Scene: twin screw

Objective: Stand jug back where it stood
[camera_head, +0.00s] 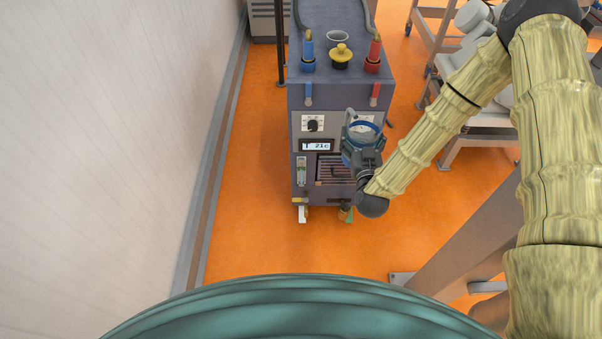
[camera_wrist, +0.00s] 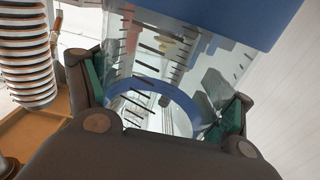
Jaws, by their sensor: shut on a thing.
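The jug (camera_head: 362,131) is clear with a blue ring and shows in the head view in front of the right part of the dark machine's front. In the wrist view the jug (camera_wrist: 148,52) fills the middle, with dark scale marks on its clear wall and a blue ring between the fingers. My gripper (camera_wrist: 168,98) is shut on the jug, one green-padded finger on each side. In the head view my gripper (camera_head: 363,160) is small and partly covers the jug. The jug's contents and its exact height above the floor cannot be told.
The machine (camera_head: 340,95) has blue and red fittings, a yellow-knobbed cap (camera_head: 341,55), a round opening (camera_head: 338,36) on top and a display (camera_head: 317,146). A pale wall (camera_head: 110,120) runs along the left. Orange floor (camera_head: 250,220) is clear beside it. White equipment stands at upper right.

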